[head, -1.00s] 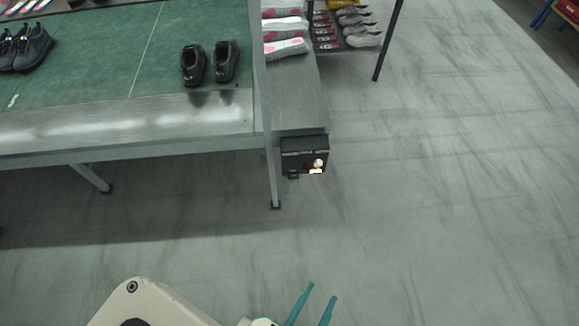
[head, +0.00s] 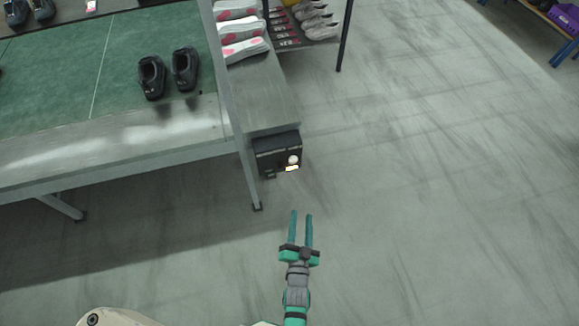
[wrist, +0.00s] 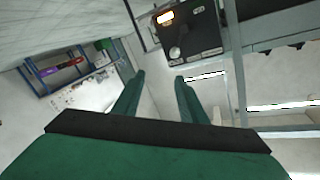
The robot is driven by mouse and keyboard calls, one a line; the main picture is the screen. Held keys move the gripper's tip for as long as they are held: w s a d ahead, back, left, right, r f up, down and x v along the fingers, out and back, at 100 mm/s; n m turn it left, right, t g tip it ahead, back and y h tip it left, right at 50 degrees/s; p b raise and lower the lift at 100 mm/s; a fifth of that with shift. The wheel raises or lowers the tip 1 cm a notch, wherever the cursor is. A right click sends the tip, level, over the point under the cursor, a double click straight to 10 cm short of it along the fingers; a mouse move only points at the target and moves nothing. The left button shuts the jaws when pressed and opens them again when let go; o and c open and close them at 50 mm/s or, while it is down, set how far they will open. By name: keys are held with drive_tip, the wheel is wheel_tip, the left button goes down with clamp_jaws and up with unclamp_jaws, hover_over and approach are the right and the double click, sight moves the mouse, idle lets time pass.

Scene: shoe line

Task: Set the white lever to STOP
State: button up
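A black control box (head: 266,152) hangs at the end of the conveyor table in the head view. On its face are a round white knob (head: 293,159), likely the end of the white lever, and a lit yellowish panel (head: 292,168) below it. The box (wrist: 200,38) also shows at the top of the wrist view, with the white knob (wrist: 174,53) and the glowing panel (wrist: 166,17). The labels and the lever's setting are too small to read. My gripper (head: 301,215) is open and empty, in front of and below the box, apart from it.
The conveyor table (head: 130,138) with a green belt and dark shoes (head: 168,72) stands at left; its metal leg (head: 249,180) is beside the box. A rack (head: 305,30) with shoes and insoles stands behind. The floor (head: 430,180) to the right is clear.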

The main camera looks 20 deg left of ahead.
drive_tip(key=w+a, duration=0.3)
drive_tip(key=w, duration=0.3)
drive_tip(key=w+a+f+m, duration=0.1)
drive_tip(key=w+a, duration=0.3)
drive_tip(key=w, duration=0.3)
drive_tip(key=w+a+y, duration=0.1)
drive_tip(key=w+a, duration=0.3)
drive_tip(key=w, duration=0.3)
drive_tip(key=shift+w+a+f, duration=0.15)
drive_tip(key=shift+w+f, duration=0.05)
drive_tip(key=shift+f, duration=0.15)
drive_tip(key=c, duration=0.9)
clamp_jaws()
drive_tip(key=shift+r, duration=0.1)
